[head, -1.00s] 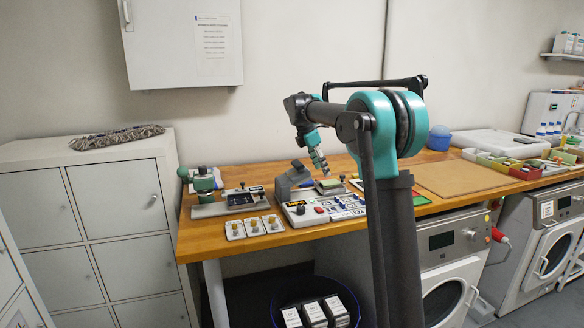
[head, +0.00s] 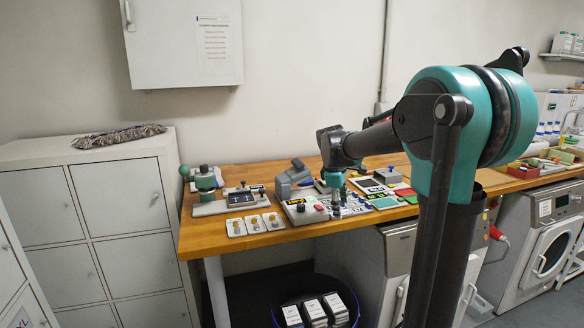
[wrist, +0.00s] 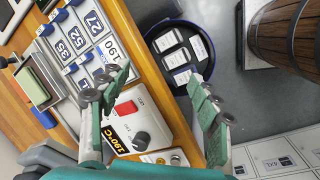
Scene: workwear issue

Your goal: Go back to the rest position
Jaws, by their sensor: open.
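My gripper (head: 337,202) points down over the front part of the wooden workbench (head: 205,240), in front of the number tags. In the wrist view my gripper (wrist: 157,80) has its two green fingers spread wide with nothing between them. Below the fingers is a grey control box (wrist: 120,118) with a red switch, a black knob and a 190°C display. White number tags (wrist: 88,30) lie beside it. My upper arm hides part of the bench in the head view.
A dark blue round bin (wrist: 150,28) with labelled packs stands on the floor at the bench front. Hook plates (head: 255,223) and a green-topped press (head: 205,183) are at bench left. Grey lockers (head: 120,205) stand left; a washer (head: 545,225) stands right.

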